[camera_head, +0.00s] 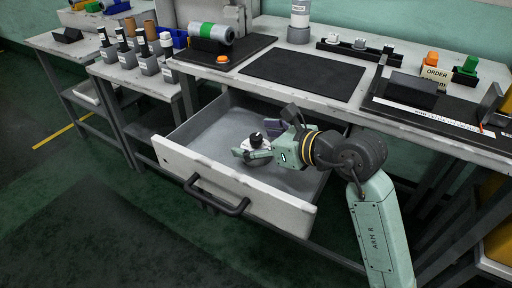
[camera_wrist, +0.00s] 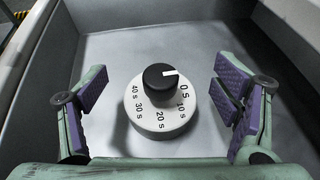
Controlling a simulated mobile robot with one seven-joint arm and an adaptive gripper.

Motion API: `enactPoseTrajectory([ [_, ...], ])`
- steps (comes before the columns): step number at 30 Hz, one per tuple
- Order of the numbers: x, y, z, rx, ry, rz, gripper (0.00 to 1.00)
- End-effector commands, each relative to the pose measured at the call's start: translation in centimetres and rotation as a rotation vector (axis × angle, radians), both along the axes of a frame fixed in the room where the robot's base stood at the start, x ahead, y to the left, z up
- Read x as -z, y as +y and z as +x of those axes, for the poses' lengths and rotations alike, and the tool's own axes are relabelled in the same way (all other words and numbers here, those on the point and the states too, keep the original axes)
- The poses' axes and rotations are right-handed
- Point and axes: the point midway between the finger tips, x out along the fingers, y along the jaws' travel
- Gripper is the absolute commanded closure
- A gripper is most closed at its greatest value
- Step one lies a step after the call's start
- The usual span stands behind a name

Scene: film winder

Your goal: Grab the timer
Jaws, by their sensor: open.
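The timer (camera_wrist: 160,112) is a white round dial with a black knob and second marks around its top. It sits on the grey floor of the open drawer (camera_head: 178,160), and in the head view the timer (camera_head: 256,142) shows partly behind my gripper. My gripper (camera_wrist: 165,98) is open, with its purple-padded fingers spread to the left and right of the timer. Gaps show between each pad and the dial in the wrist view. In the head view my gripper (camera_head: 262,147) reaches down into the drawer.
The drawer's walls surround my gripper, with a black handle (camera_head: 216,197) on its front. The bench above holds a black mat (camera_head: 303,74), an orange button (camera_head: 222,59) and a labelled bottle (camera_head: 299,20). The drawer floor around the timer is clear.

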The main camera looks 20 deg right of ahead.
Motion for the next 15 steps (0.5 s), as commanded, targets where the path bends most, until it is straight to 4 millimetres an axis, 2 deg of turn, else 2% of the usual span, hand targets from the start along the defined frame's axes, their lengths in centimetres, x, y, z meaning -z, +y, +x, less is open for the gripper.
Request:
enactPoseTrajectory([
  [7, 0.11, 0.07, 0.16, 0.001, 0.0, 0.0, 0.18],
  [15, 0.09, 0.06, 0.13, 0.0, 0.0, 0.0, 0.36],
])
